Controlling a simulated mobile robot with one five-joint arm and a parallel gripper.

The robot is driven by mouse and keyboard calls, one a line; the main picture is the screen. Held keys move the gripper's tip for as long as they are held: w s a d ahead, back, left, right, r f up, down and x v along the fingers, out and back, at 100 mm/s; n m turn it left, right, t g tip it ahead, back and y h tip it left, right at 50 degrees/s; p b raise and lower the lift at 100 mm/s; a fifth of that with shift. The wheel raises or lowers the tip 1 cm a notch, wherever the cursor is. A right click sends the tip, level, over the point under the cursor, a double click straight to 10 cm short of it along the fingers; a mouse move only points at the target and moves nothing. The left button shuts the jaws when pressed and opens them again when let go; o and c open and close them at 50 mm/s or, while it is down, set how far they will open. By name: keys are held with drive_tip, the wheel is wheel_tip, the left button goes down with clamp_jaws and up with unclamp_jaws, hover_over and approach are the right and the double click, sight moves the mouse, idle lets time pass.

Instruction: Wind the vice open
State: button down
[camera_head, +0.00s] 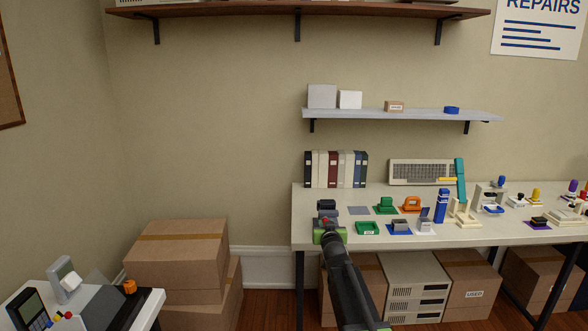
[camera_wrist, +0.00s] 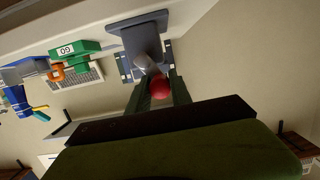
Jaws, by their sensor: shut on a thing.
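The vice (camera_head: 326,206) is dark blue-grey and stands at the near left end of the white workbench. In the wrist view, which looks upside down, the vice (camera_wrist: 146,38) has a flat base plate and a pale grey rod pointing toward me. A red ball knob (camera_wrist: 182,94) sits at the rod's end. My gripper (camera_head: 326,227) is at the front of the vice. In the wrist view its green fingers (camera_wrist: 164,88) are closed around the rod and knob. The exact finger contact and the jaw gap of the vice are hidden.
Right of the vice are a green tray (camera_head: 367,228), a grey pad (camera_head: 358,210) and several coloured handheld stands. A keyboard-like beige case (camera_head: 420,172) and binders (camera_head: 336,169) stand at the back. Cardboard boxes (camera_head: 178,252) are on the floor at left, near a side table.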

drive_tip(key=shift+d+r, duration=0.15)
drive_tip(key=shift+d, duration=1)
drive_tip(key=shift+d+f, duration=0.2)
drive_tip(key=shift+d, duration=0.3)
drive_tip(key=shift+d+f, duration=0.15)
drive_tip(key=shift+d, duration=0.3)
